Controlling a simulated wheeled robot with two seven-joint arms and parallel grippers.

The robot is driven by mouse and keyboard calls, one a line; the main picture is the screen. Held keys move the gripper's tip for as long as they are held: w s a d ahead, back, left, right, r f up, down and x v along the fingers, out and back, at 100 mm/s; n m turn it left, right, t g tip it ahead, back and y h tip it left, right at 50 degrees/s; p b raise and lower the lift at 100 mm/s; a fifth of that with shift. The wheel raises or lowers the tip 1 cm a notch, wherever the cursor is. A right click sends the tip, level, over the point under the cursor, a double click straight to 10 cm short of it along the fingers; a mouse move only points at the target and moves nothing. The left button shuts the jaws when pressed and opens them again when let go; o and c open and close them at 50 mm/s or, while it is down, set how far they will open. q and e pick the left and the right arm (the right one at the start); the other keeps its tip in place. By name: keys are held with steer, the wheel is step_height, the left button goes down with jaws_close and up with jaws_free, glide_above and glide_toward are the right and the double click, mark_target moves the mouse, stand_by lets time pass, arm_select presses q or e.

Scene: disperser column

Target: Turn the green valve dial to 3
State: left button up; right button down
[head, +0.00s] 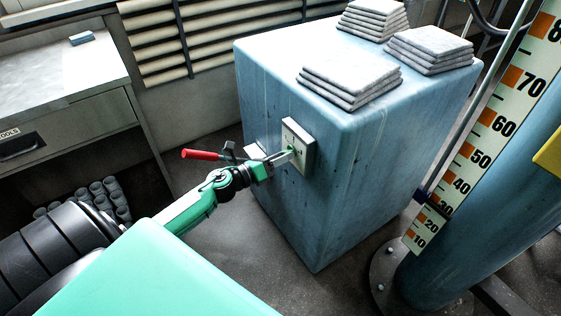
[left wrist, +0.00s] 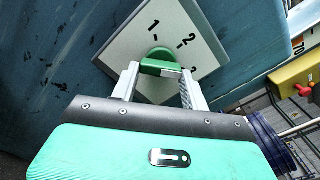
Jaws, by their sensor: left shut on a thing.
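The green valve dial (left wrist: 163,53) sits on a pale square plate in the left wrist view. The plate (left wrist: 205,62) shows the numbers 1 and 2, and a 3 partly hidden at its right edge. In the head view the plate (head: 309,148) is fixed to the side of a blue cabinet. My left gripper (head: 289,157) reaches the plate from the left. In the left wrist view its fingers (left wrist: 160,75) are on either side of the dial's grip, shut on it. I cannot tell which number the dial points to. My right gripper is not in view.
The blue cabinet (head: 350,190) carries stacks of grey tiles (head: 350,78). A red-handled lever (head: 201,155) is just left of the plate. A blue column with a numbered scale (head: 470,150) stands at right, a grey desk (head: 60,100) at left. Floor shows between desk and cabinet.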

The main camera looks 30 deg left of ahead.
arm_select(q)
steer(key=shift+f+m+b, duration=0.15)
steer(key=shift+m+b, duration=0.35)
steer(key=shift+m, duration=0.4)
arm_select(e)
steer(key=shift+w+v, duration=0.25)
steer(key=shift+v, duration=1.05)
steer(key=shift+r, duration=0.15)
arm_select(q)
steer(key=o, duration=1)
steer(key=b+v, duration=0.1)
steer(key=v, duration=1.3)
steer(key=shift+w, duration=0.1)
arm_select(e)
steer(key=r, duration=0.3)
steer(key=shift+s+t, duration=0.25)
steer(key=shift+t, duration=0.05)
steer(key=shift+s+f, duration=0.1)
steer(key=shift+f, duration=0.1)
